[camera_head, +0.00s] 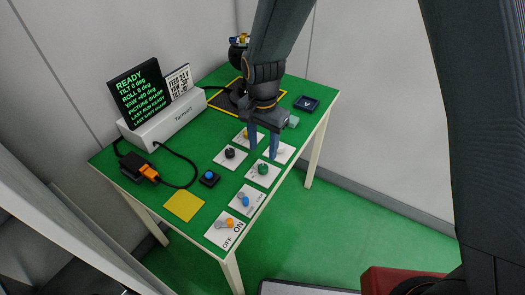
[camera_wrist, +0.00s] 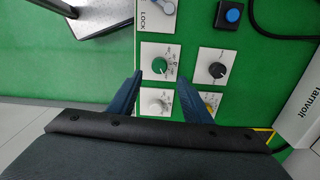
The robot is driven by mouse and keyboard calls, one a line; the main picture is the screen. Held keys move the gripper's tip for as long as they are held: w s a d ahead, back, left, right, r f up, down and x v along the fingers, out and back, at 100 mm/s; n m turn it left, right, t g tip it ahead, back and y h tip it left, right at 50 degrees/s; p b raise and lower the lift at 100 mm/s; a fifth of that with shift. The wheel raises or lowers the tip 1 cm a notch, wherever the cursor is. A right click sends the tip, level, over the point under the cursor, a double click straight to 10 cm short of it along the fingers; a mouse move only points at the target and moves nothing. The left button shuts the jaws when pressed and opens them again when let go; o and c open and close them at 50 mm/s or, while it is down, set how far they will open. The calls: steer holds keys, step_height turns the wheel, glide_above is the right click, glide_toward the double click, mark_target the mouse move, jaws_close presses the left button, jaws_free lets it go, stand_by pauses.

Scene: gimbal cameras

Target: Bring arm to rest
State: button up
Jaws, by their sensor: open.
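My gripper (camera_head: 262,150) is open and empty, pointing down over the knob panels on the green table (camera_head: 170,160). In the wrist view my gripper (camera_wrist: 160,74) has its two blue fingers apart, with the tips on either side of the green knob (camera_wrist: 159,68) in the picture. The green knob (camera_head: 262,169) also shows in the head view, just in front of the fingers. I cannot tell the exact height of the fingertips above the panels. My arm comes down from the top of the head view.
Near the gripper are a black knob (camera_head: 230,153), a yellow knob (camera_head: 246,133) and a pale knob (camera_wrist: 157,107). A blue button (camera_head: 209,175), an ON/OFF switch panel (camera_head: 222,236) and a yellow square (camera_head: 184,205) lie nearer. A white box (camera_head: 165,122) with a "READY" screen (camera_head: 140,92) stands left.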

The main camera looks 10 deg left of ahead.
stand_by(0.5)
steer(key=s+d+r+n, duration=0.1)
steer(key=s+d+r, duration=0.1)
steer(key=d, duration=0.7)
steer(key=s+d+r+n+t+b, duration=0.1)
steer(key=s+d+r+n, duration=0.1)
steer(key=d, duration=0.7)
steer(key=s+d+r+n, duration=0.2)
steer(key=s+d+r, duration=0.2)
steer(key=d, duration=0.6)
steer(key=shift+s+r+b, duration=0.25)
steer(key=shift+s+b, duration=0.05)
steer(key=shift+s, duration=0.3)
steer(key=shift+a, duration=0.1)
stand_by(2.2)
